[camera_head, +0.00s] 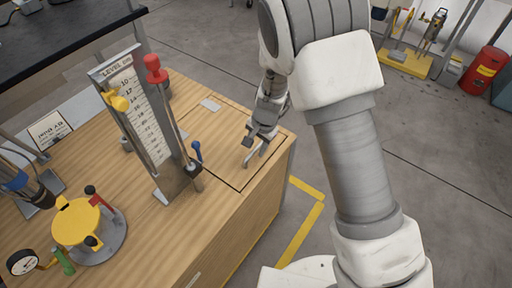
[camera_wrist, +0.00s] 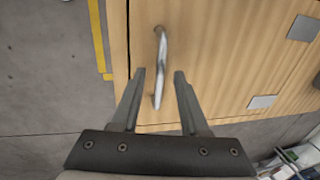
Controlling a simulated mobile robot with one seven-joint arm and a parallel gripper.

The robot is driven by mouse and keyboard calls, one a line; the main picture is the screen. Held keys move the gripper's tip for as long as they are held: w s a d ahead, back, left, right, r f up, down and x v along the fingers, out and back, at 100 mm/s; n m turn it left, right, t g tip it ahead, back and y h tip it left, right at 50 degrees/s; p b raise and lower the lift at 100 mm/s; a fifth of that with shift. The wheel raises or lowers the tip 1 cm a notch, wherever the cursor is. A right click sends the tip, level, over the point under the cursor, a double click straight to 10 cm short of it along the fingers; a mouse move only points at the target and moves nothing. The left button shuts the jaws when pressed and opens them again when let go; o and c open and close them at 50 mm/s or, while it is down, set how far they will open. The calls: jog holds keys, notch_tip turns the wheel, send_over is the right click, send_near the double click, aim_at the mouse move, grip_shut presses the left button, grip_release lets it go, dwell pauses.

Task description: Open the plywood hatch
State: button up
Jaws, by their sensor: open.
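The plywood hatch (camera_head: 222,145) lies flat and flush in the wooden bench top, outlined by a dark seam; it fills much of the wrist view (camera_wrist: 220,50). Its curved metal handle (camera_head: 264,150) is near the bench's right edge and also shows in the wrist view (camera_wrist: 161,45). My gripper (camera_head: 254,136) points down over the handle. In the wrist view my gripper (camera_wrist: 159,74) has its two fingers apart, with the handle's lower end appearing between them. Whether the fingers touch the handle cannot be told.
A level gauge (camera_head: 145,115) with red, yellow and blue knobs stands left of the hatch. A yellow-topped round device (camera_head: 80,222) is at the front left. Two grey plates (camera_wrist: 304,28) (camera_wrist: 262,102) lie on the hatch's side away from the handle.

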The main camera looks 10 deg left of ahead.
jog(key=shift+c, duration=0.2)
grip_shut()
dwell(1.3)
